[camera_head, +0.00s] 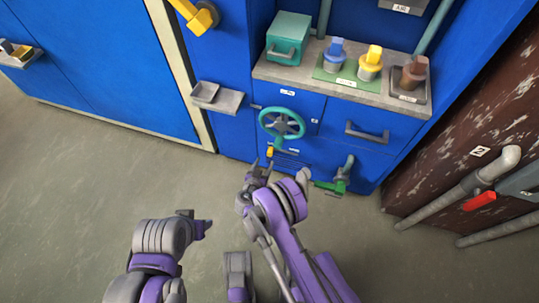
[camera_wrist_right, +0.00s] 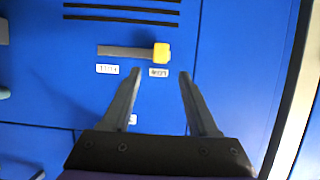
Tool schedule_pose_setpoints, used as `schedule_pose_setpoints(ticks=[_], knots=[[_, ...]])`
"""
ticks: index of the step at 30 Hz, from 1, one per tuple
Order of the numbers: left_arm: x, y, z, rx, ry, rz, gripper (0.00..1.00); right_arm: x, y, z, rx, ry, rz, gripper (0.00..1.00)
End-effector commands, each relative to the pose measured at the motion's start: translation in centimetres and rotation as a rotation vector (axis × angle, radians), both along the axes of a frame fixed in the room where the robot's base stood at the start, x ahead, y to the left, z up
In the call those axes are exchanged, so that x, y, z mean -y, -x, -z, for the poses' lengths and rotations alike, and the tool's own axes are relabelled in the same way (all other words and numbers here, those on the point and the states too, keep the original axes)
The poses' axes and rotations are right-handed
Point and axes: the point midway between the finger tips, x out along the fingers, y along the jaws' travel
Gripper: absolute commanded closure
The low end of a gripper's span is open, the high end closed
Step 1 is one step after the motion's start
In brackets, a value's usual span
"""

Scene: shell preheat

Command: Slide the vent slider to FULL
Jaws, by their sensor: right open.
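The vent slider's yellow knob (camera_wrist_right: 161,53) sits at the right end of its grey slot (camera_wrist_right: 122,51) in the right wrist view, by a label that reads LOW (camera_wrist_right: 158,72). A second label (camera_wrist_right: 107,69), upside down and apparently FULL, is by the slot's left end. In the head view the knob (camera_head: 270,151) shows small below the green handwheel. My right gripper (camera_wrist_right: 158,75) is open and empty, its fingertips apart from the knob and just short of it in the picture. In the head view my right gripper (camera_head: 258,168) is in front of the blue cabinet. My left gripper (camera_head: 204,225) is away from the cabinet.
The green handwheel (camera_head: 282,123) stands out above the slider. A green valve lever (camera_head: 340,180) is to the right, and a drawer handle (camera_head: 367,132) above it. A grey tray (camera_head: 217,98) juts out at left. Open floor (camera_head: 80,190) lies left.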

Motion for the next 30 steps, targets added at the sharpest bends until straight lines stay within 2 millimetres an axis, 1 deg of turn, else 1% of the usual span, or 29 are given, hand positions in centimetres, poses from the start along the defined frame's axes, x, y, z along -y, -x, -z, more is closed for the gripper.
schedule_pose_setpoints(ticks=[1, 6, 12, 16, 23, 24, 25, 29, 30], knots=[[0.0, -0.1, 0.4, 0.0, 0.0, 0.0, 0.5, 0.4, -1.0, 0.6, 0.0, 0.0, 0.002, 0.4], [0.0, -0.2, 0.9, 0.0, 0.0, 0.0, 0.5, 1.3, -3.8, 1.8, -0.001, -0.001, 0.001, 0.4], [0.0, -0.2, 1.2, 0.001, 0.0, 0.0, 0.5, 1.9, -5.9, 2.6, -0.001, -0.001, -0.001, 0.4], [0.0, -0.3, 1.3, 0.001, 0.0, 0.0, 0.5, 2.1, -6.5, 2.8, -0.001, -0.001, -0.001, 0.4], [0.0, -0.3, 1.3, 0.001, 0.0, 0.0, 0.5, 2.1, -6.5, 2.8, -0.001, -0.001, -0.001, 0.4], [0.0, -0.3, 1.3, 0.001, 0.0, 0.0, 0.5, 2.1, -6.5, 2.8, -0.001, -0.001, -0.001, 0.42], [0.0, -0.3, 1.3, 0.001, 0.0, 0.0, 0.5, 2.1, -6.5, 2.8, -0.001, -0.001, -0.001, 0.47], [0.0, -0.3, 1.3, 0.001, 0.0, 0.0, 0.5, 2.1, -6.5, 2.8, -0.001, -0.001, -0.001, 0.71], [0.0, -0.3, 1.3, 0.001, 0.0, 0.0, 0.5, 2.1, -6.5, 2.8, -0.001, -0.001, -0.001, 0.78]])
